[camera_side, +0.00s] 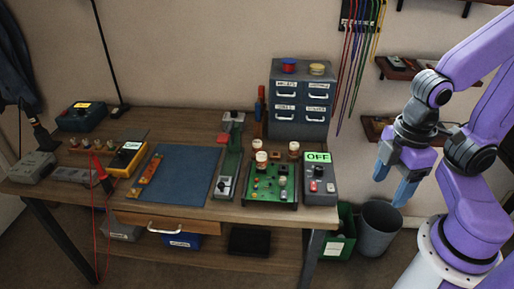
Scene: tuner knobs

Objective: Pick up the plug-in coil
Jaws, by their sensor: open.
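My gripper (392,181) hangs in the air at the right, beyond the right end of the bench. Its two blue fingers are apart with nothing between them. I cannot tell for certain which thing is the plug-in coil. A small cylinder with a pale top (261,158) stands upright at the back left of the green circuit board (254,198). Similar pale-topped cylinders stand behind the board, one at the right (294,149) and one at the left (257,143). All are well left of my gripper and apart from it.
A grey box with a green OFF display (319,182) stands right of the board. A drawer cabinet (299,103) stands at the back right. A grey bin (379,229) is on the floor below my gripper.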

